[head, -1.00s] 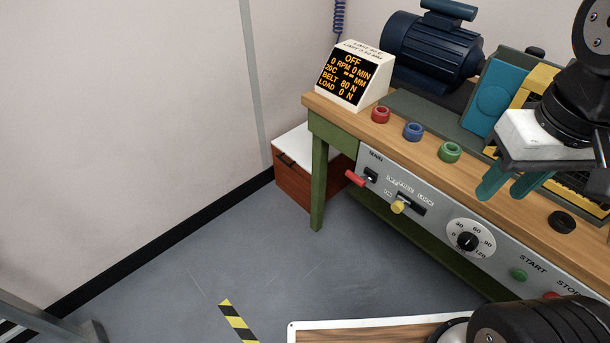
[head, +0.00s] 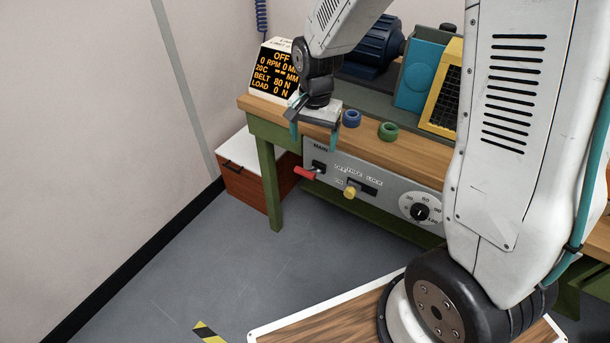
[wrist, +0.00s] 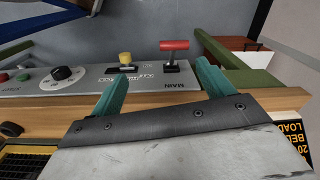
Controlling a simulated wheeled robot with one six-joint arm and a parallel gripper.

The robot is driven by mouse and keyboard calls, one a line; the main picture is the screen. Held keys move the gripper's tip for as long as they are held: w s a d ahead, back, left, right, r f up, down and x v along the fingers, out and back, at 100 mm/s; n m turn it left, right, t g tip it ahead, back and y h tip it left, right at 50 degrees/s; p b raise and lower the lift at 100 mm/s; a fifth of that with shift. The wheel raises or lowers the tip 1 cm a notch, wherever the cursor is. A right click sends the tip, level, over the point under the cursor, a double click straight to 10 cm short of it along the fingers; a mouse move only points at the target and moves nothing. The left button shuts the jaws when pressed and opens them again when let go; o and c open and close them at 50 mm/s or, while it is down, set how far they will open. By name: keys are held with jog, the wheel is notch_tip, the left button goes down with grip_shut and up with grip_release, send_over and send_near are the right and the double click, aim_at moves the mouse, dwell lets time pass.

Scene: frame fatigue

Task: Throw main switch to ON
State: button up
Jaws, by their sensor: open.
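The main switch is a red-handled lever (head: 306,173) on the grey front panel, under the word MAIN, at the panel's left end. Its handle sticks out from the panel toward the left. In the wrist view the red handle (wrist: 174,45) lies ahead of my gripper, between the lines of the two fingers. My gripper (head: 314,138) is open and empty, its teal fingers pointing down just above the switch at the bench's front edge. It also shows in the wrist view (wrist: 160,85). The fingers are apart from the handle. The display (head: 277,72) reads OFF, 0 RPM.
A yellow knob (head: 350,192) and a round dial (head: 420,211) sit to the right of the switch. Blue (head: 351,118) and green (head: 388,130) rings lie on the wooden bench top. A red-brown cabinet (head: 245,185) stands left of the bench leg.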

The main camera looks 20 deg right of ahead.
jog(key=m, duration=0.2)
send_over(305, 176)
jog(key=w, duration=0.1)
jog(key=f, duration=1)
jog(key=shift+w+d, duration=0.15)
jog(key=shift+d, duration=0.05)
notch_tip(305, 176, down, 7)
jog(key=shift+f, duration=0.2)
jog(key=c, duration=1.4)
